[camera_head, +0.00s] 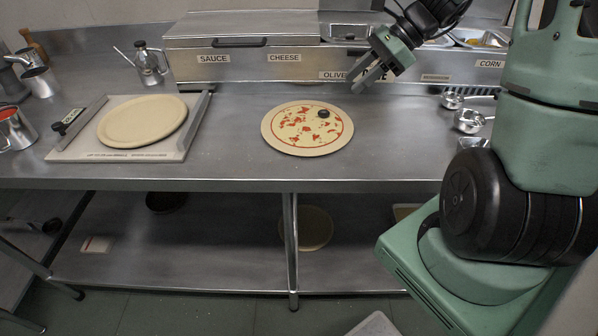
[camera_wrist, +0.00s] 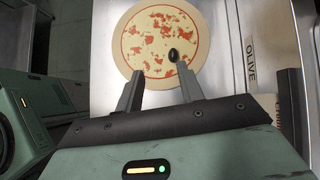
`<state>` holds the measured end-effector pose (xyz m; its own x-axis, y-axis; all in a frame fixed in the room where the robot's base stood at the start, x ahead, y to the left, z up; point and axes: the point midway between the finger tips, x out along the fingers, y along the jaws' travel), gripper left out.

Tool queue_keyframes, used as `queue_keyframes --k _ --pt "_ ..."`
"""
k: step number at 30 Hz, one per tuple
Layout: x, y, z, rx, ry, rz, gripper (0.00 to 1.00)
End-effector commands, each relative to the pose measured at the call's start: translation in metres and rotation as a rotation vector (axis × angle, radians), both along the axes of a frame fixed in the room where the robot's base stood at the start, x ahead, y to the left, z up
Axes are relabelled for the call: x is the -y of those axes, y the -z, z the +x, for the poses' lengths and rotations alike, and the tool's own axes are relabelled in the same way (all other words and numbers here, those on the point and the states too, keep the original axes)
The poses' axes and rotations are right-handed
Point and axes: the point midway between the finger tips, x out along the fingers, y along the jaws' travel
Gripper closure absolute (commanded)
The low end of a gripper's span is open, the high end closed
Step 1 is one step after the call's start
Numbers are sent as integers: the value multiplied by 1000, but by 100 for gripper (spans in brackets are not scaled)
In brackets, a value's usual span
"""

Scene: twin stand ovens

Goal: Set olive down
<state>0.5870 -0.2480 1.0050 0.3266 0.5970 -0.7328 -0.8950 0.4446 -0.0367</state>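A dark olive (camera_head: 323,113) rests on the right part of the round pizza (camera_head: 290,142), which has red sauce or topping pieces on a pale base. The olive also shows on the pizza in the wrist view (camera_wrist: 173,55), close beyond the right fingertip. My gripper (camera_head: 354,84) is up and to the right of the pizza, in front of the bin labelled OLIVE. In the wrist view my gripper (camera_wrist: 160,68) has its two fingers spread apart with nothing between them. The olive is apart from the fingers in the head view.
A board (camera_head: 67,152) with a plain dough round (camera_head: 142,120) lies on the left of the counter. Labelled topping bins (camera_head: 242,65) line the back. Metal measuring cups (camera_head: 468,121) lie at right. The counter in front of the pizza is clear.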

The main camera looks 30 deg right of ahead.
Motion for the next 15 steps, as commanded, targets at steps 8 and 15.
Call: queue_keyframes --k 8,15 --pt "-172 5 -44 172 -891 -291 62" --pt "-267 11 -126 463 -1751 -515 62"
